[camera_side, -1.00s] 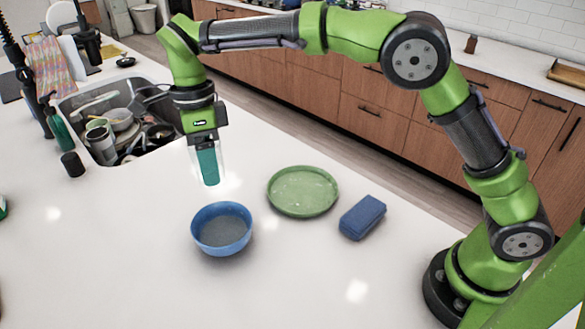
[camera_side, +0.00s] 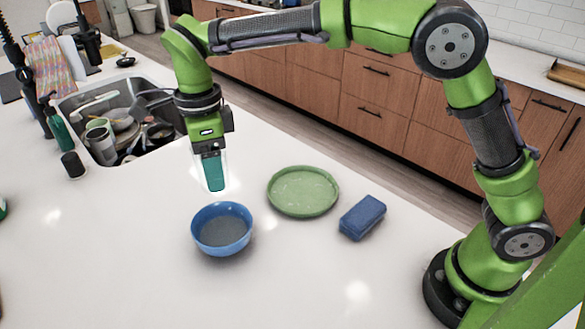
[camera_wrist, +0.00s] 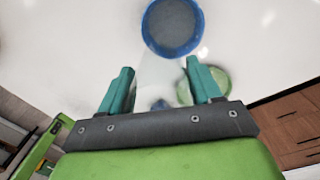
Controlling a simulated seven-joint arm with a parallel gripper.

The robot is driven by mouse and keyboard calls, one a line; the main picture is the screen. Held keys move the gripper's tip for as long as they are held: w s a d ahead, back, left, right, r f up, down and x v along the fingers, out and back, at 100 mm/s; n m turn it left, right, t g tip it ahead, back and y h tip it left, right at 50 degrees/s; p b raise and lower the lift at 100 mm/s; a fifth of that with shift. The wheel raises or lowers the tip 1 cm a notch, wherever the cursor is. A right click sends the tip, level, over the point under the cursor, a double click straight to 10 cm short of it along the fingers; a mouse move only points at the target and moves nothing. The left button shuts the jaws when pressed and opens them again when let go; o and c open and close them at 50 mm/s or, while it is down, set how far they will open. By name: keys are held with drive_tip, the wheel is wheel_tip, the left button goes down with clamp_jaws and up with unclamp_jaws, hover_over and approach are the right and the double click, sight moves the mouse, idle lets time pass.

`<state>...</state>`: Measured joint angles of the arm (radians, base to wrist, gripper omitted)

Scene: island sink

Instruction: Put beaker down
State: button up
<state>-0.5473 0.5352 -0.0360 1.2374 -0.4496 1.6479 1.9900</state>
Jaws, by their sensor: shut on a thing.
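The beaker (camera_side: 199,176) is clear glass and hard to make out against the white counter. My gripper (camera_side: 214,182) is shut on it, with the teal fingers pointing down. In the wrist view the beaker (camera_wrist: 160,72) shows as a faint clear shape between the two teal fingers of my gripper (camera_wrist: 159,76). The beaker looks roughly upright, behind the blue bowl and left of the green plate in the side view. I cannot tell whether its base touches the counter.
A blue bowl (camera_side: 221,230) stands in front of my gripper. A green plate (camera_side: 303,190) and a blue sponge (camera_side: 362,217) lie to the right. A sink (camera_side: 75,102) full of dishes is at the back left. The counter's left front is clear (camera_side: 110,240).

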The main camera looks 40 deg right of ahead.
drive_tip(key=s+d+f+n, duration=0.1)
drive_tip(key=s+f, duration=0.3)
drive_tip(key=s+d+f+n, duration=0.1)
drive_tip(key=s+f+n, duration=0.1)
drive_tip(key=s+f, duration=0.2)
drive_tip(key=s+d+f+n, duration=0.1)
drive_tip(key=s+f, duration=0.3)
drive_tip(key=f, duration=0.1)
drive_tip(key=shift+s+f+n, duration=0.1)
drive_tip(key=shift+f+n, duration=0.3)
drive_tip(key=shift+f, duration=2.25)
drive_tip(key=shift+f, duration=0.15)
drive_tip(key=o, duration=1.1)
